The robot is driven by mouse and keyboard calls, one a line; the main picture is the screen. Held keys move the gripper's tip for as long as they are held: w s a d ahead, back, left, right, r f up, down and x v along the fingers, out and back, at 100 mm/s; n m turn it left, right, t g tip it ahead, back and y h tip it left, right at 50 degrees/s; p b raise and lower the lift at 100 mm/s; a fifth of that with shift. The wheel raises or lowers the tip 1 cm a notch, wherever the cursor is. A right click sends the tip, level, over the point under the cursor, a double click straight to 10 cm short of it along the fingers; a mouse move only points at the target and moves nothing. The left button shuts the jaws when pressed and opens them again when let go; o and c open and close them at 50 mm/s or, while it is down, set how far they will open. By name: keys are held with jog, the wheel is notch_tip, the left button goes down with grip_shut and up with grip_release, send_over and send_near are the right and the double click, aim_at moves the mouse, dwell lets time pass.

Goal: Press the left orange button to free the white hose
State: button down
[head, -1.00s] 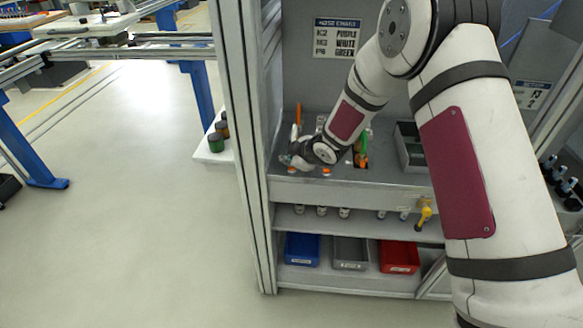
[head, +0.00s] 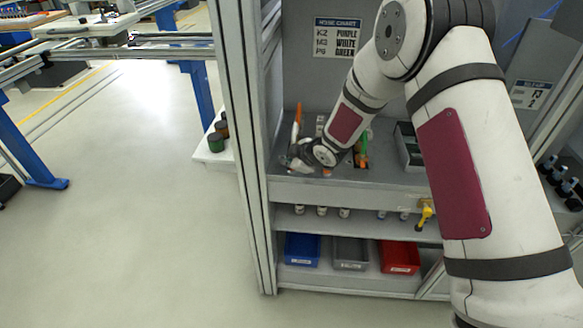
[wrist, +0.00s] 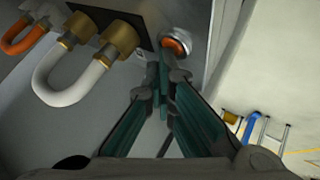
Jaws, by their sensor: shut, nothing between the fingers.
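In the wrist view, the white hose (wrist: 52,82) is a U-shaped loop with both ends in brass fittings, left of my gripper (wrist: 164,72). An orange button (wrist: 173,46) in a silver ring sits just beyond my fingertips, partly covered by them. I cannot tell whether they touch it. My gripper's fingers are shut with nothing between them. In the head view, my gripper (head: 297,161) is low over the left part of the grey bench; the white hose is not clearly visible there. Another orange button (head: 327,171) shows to its right.
An orange hose (wrist: 22,38) lies beyond the white one. A hose chart (head: 337,37) hangs on the back panel. An upright orange piece (head: 297,116) and a green hose (head: 363,146) stand near my arm. A frame post (head: 238,130) is close on the left.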

aim_at(290, 170)
jog(key=shift+r, duration=0.85)
jog(key=shift+r, duration=0.1)
jog(key=shift+r, duration=2.4)
